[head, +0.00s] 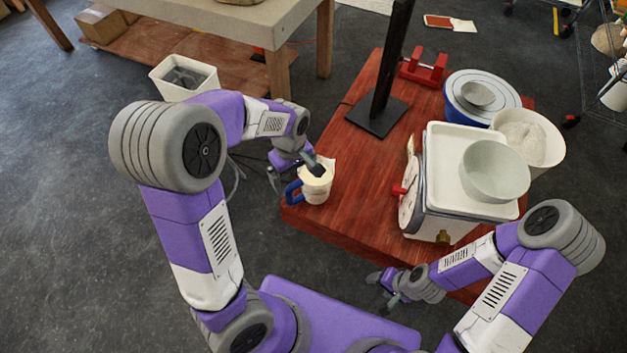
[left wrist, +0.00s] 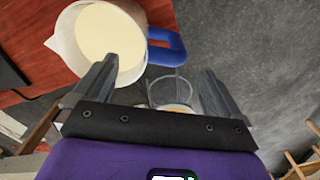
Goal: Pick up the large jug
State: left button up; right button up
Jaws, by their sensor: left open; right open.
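A white jug (head: 317,187) with a pale fill and a blue handle (head: 292,192) stands upright at the table's left edge. In the left wrist view the jug (left wrist: 100,35) is at the upper left, its spout pointing left, and its blue handle (left wrist: 168,48) reaches toward the gap between the fingers. My left gripper (head: 294,174) is open and empty just above and beside the jug; it also shows in the left wrist view (left wrist: 160,72). One finger overlaps the jug's rim in the view; contact cannot be told. My right gripper (head: 386,285) is open, low near the table's front edge.
A clear glass vessel (left wrist: 170,90) shows between the left fingers.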

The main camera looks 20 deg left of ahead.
aim_at(295, 183)
pick_arm(q)
jog(key=f, duration=0.1)
jog(key=f+b, duration=0.1)
jog(key=f, duration=0.3)
jog(key=shift+s+d+f, duration=0.25)
jog(key=shift+s, duration=0.15)
jog(key=shift+w+r, duration=0.1)
grip_shut()
